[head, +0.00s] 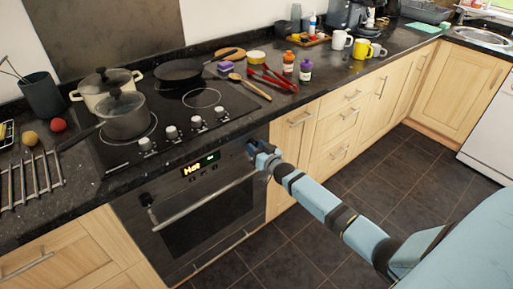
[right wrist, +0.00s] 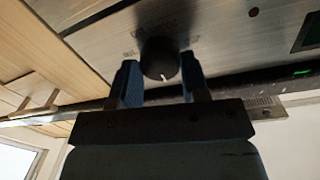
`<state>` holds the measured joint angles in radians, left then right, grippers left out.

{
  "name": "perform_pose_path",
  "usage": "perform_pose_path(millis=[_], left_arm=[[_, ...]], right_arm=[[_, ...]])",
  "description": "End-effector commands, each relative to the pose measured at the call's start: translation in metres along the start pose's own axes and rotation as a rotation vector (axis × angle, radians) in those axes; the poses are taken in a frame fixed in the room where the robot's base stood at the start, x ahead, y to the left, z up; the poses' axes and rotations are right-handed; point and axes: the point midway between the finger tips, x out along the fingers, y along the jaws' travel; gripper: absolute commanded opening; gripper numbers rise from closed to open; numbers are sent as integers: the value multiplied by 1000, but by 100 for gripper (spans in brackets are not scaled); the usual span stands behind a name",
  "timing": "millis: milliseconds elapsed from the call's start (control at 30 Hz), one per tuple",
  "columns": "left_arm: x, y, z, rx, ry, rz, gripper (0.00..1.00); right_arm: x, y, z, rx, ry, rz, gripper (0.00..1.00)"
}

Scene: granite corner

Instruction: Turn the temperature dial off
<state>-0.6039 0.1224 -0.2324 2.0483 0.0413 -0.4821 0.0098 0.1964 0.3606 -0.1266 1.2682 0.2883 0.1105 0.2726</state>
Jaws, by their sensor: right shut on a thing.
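The oven (head: 205,213) has a dark front panel with a lit display (head: 199,165) reading what looks like "Hot". My right gripper (head: 259,152) is at the right end of this panel and hides the dial there in the head view. In the right wrist view, my right gripper (right wrist: 160,82) has its two blue fingers on either side of a round black dial (right wrist: 160,58) and is shut on it. A short white mark on the dial points toward the bottom of that picture. Another black dial (head: 147,199) shows at the panel's left end. My left gripper is not in view.
The oven handle (head: 205,204) runs across below the panel. Above is a hob (head: 203,98) with two pots and a pan. Tongs (head: 272,79) and a wooden spoon (head: 249,86) lie to its right. The tiled floor (head: 310,218) in front is clear.

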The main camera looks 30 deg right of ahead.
Motion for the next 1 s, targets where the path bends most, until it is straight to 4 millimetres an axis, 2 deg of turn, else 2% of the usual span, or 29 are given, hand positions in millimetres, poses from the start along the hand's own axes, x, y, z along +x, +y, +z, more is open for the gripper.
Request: perform_pose_path(millis=[267,300,400,667,767,867,1000], left_arm=[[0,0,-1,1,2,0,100],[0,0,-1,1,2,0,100],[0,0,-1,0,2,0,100],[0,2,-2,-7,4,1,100],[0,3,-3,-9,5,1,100],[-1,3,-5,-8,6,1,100],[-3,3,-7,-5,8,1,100]], right_arm=[[0,0,1,-2,-1,0,18],[0,0,1,-2,-1,0,49],[0,0,0,-1,-1,0,67],[-1,0,0,0,-1,0,67],[-7,0,1,0,-1,0,67],[-21,0,1,0,-2,0,67],[-51,0,1,0,-4,0,67]])
